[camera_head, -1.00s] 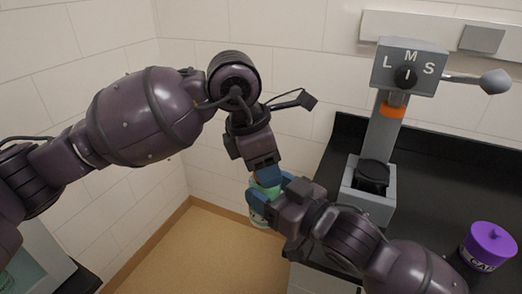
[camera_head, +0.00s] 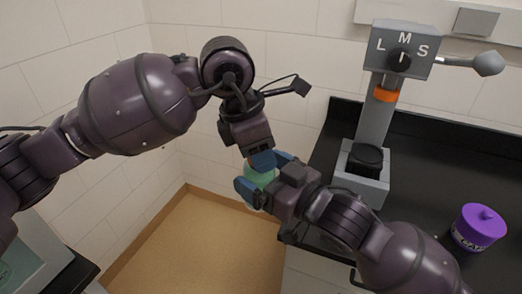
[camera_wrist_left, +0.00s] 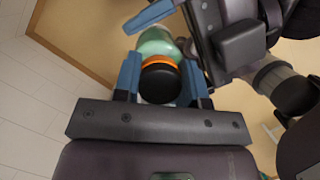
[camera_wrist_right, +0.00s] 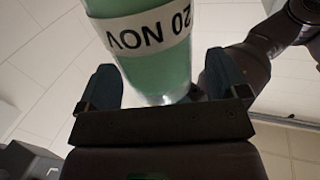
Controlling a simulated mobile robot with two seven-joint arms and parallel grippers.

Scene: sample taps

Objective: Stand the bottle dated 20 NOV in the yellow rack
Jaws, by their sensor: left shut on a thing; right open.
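The bottle dated 20 NOV is a clear bottle with green contents and a white label, seen close up in the right wrist view (camera_wrist_right: 150,60). In the left wrist view, the bottle (camera_wrist_left: 155,42) has a black cap (camera_wrist_left: 160,82) and an orange ring. My left gripper (camera_wrist_left: 158,78) is shut on it at the cap end. My right gripper (camera_wrist_right: 160,90) is open, with a finger on each side of the bottle's body. In the head view, both grippers meet at the bottle (camera_head: 259,177), held above the floor and partly hidden. No yellow rack is visible.
A grey tap stand (camera_head: 374,120) marked L, M, S, I, with a side lever and a black cup-like part, stands on the black counter (camera_head: 420,150). A purple lidded pot (camera_head: 478,228) is at the right. A pale box (camera_head: 25,260) shows at lower left.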

